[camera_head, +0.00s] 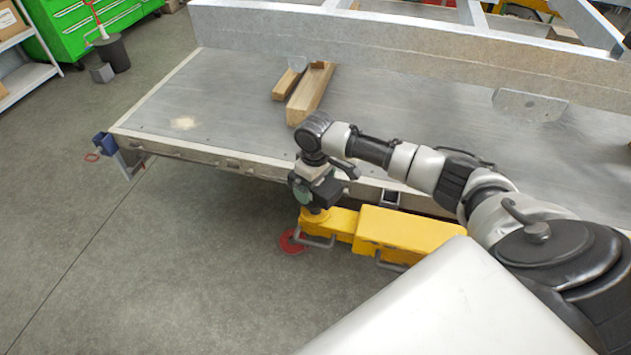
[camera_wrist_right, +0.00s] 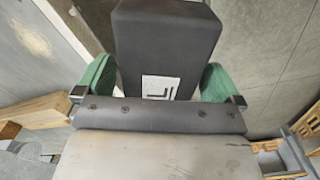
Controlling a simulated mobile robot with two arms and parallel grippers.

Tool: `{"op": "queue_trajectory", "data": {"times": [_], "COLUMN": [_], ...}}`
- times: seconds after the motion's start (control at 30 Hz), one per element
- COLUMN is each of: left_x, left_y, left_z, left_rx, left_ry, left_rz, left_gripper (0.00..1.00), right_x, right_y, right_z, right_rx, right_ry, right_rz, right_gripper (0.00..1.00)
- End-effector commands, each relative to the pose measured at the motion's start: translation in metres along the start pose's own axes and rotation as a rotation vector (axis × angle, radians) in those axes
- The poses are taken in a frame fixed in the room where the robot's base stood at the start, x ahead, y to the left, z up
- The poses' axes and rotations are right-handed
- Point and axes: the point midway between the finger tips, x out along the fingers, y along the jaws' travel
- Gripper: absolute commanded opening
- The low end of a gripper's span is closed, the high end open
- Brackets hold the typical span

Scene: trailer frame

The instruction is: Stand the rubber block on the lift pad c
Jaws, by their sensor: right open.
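The rubber block (camera_wrist_right: 168,42), dark with a white printed label, sits between the two green fingers of my right gripper (camera_wrist_right: 157,82) in the wrist view. The fingers are open around it; any gap at its sides is too small to judge. In the head view my right gripper (camera_head: 318,190) points down, right above the round yellow pad (camera_head: 314,215) at the end of a yellow lift arm. The gripper largely hides the block there, and its contact with the pad cannot be made out. No letter shows on the pad. My left gripper is not in view.
The trailer deck (camera_head: 215,110) lies behind the gripper, with wooden beams (camera_head: 311,95) on it and a steel frame rail (camera_head: 400,45) across it. A red disc (camera_head: 292,242) lies on the floor under the lift arm (camera_head: 405,230).

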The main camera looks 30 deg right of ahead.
Motion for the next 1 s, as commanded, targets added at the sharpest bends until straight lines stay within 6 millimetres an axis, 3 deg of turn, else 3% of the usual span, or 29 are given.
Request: {"op": "queue_trajectory", "data": {"times": [0.27, 0.7, 1.0], "left_x": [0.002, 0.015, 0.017], "left_y": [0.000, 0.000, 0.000], "left_z": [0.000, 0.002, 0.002], "left_rx": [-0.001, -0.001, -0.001], "left_ry": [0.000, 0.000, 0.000], "left_rz": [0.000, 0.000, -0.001], "left_gripper": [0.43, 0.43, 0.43], "right_x": [-0.011, -0.098, -0.122], "right_y": [0.000, 0.001, 0.000], "right_z": [-0.001, -0.001, 0.000], "right_rx": [0.000, 0.000, 0.001], "right_ry": [0.003, 0.003, 0.000], "right_rz": [-0.001, 0.001, -0.001], "right_gripper": [0.98, 0.98, 0.98]}}
